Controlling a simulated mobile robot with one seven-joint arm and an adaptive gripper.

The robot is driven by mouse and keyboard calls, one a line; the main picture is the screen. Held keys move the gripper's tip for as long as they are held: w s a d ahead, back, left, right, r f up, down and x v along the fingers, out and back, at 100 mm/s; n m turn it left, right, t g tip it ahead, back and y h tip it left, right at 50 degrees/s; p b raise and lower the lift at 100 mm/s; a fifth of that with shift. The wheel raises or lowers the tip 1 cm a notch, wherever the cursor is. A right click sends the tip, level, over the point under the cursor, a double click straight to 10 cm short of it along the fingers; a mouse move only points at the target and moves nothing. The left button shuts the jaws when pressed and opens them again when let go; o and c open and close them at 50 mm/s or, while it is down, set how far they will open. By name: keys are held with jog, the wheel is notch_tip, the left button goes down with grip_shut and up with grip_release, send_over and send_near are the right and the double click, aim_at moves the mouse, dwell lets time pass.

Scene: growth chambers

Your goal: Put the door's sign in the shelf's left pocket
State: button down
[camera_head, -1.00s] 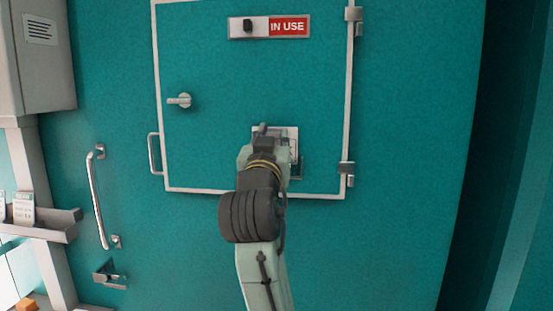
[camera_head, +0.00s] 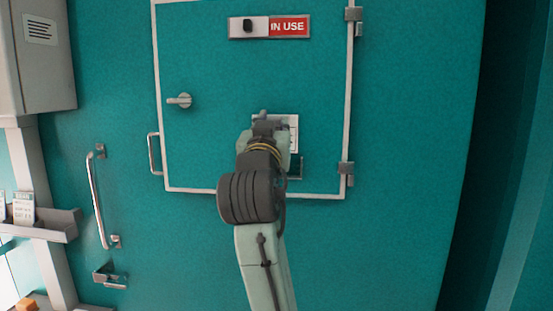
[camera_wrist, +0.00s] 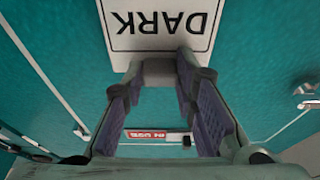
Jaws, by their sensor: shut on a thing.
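The door's sign is a white card (camera_head: 290,122) reading "DARK". It shows upside down at the top of the wrist view (camera_wrist: 160,25). My gripper (camera_head: 264,122) is shut on its edge, and the fingertips (camera_wrist: 160,72) meet at the card in the wrist view. The sign is in front of the teal door (camera_head: 220,75), partly hidden by my gripper. A small holder (camera_head: 296,168) on the door shows just below the sign. The shelf (camera_head: 50,232) is at the far left, with a small printed card (camera_head: 23,208) standing in it; its pockets are not clear.
A red and white "IN USE" slider plate (camera_head: 290,27) is high on the door. A latch knob (camera_head: 180,100) and a door handle (camera_head: 154,154) are on its left side.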

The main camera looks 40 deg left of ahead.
jog(key=s+d+b, duration=0.1)
jog(key=s+d, duration=0.4)
jog(key=s, duration=0.3)
jog(key=shift+s+f, duration=0.25)
jog(key=shift+f, duration=0.1)
dwell(0.4)
jog(key=shift+w+d, duration=0.1)
